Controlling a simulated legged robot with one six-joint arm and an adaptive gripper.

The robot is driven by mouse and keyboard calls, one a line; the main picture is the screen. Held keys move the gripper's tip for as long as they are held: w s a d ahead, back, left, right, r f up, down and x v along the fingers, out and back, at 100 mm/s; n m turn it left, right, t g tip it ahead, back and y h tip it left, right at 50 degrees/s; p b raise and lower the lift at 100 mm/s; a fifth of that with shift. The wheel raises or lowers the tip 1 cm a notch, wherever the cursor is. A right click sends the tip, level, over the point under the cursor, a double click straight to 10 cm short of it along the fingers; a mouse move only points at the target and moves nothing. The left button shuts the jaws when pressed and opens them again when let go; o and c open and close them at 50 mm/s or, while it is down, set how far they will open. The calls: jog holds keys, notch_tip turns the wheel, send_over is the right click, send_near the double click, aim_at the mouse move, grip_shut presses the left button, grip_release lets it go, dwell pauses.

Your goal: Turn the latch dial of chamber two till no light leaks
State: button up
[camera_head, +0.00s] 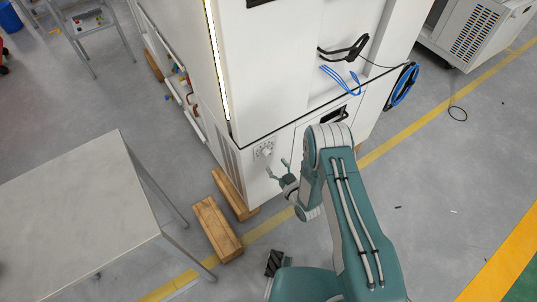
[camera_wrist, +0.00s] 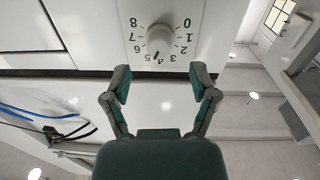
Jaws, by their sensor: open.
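A pale round dial (camera_head: 266,150) is on the lower front panel of a white chamber cabinet (camera_head: 280,60). In the wrist view the dial (camera_wrist: 159,38) appears upside down, ringed by printed numbers from 0 to 8. Its dark pointer seems to sit near 4, though the exact setting is hard to read. My gripper (camera_head: 277,167) is open and empty, just in front of the dial and apart from it. In the wrist view its fingers (camera_wrist: 160,80) are spread either side below the dial. A bright yellowish light strip (camera_head: 217,65) shows along the cabinet's left edge.
Wooden blocks (camera_head: 217,229) lie on the floor by the cabinet. A grey table (camera_head: 80,215) stands at left. Open floor lies at right.

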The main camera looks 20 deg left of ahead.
aim_at(270, 155)
jog(key=x, duration=0.6)
jog(key=shift+d, duration=0.15)
grip_shut()
